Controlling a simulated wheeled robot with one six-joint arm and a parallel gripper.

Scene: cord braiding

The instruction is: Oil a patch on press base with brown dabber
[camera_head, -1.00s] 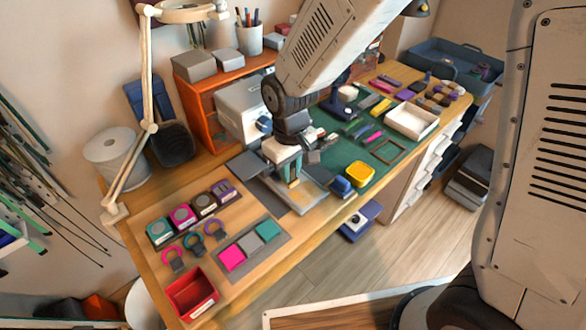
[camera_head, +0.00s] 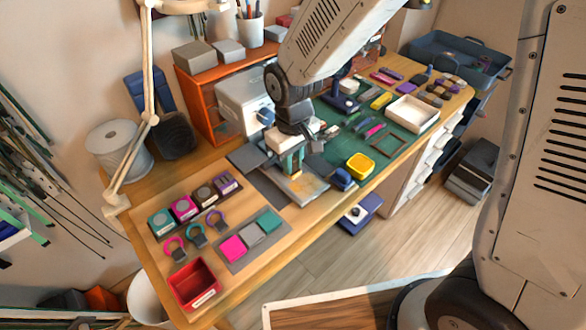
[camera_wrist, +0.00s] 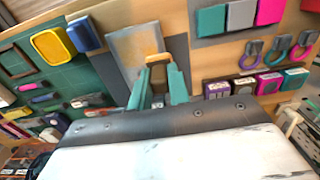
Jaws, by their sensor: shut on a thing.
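My gripper (camera_head: 292,172) is over the press base (camera_head: 306,197), a pale grey plate on the bench. In the wrist view my gripper (camera_wrist: 158,72) has teal fingers shut on the brown dabber (camera_wrist: 158,58), a small tan-brown block. The dabber is over the press base (camera_wrist: 118,42); I cannot tell whether it touches. A tan-orange tint shows on the plate's surface around the dabber. In the head view the fingers mostly hide the dabber.
A yellow box (camera_head: 360,166) and a blue block (camera_head: 342,180) stand right of the plate. A grey mat with coloured squares (camera_head: 233,247) lies in front. Several labelled pots (camera_head: 183,207) and a red bin (camera_head: 193,284) are to the left. A white tray (camera_head: 412,115) stands farther right.

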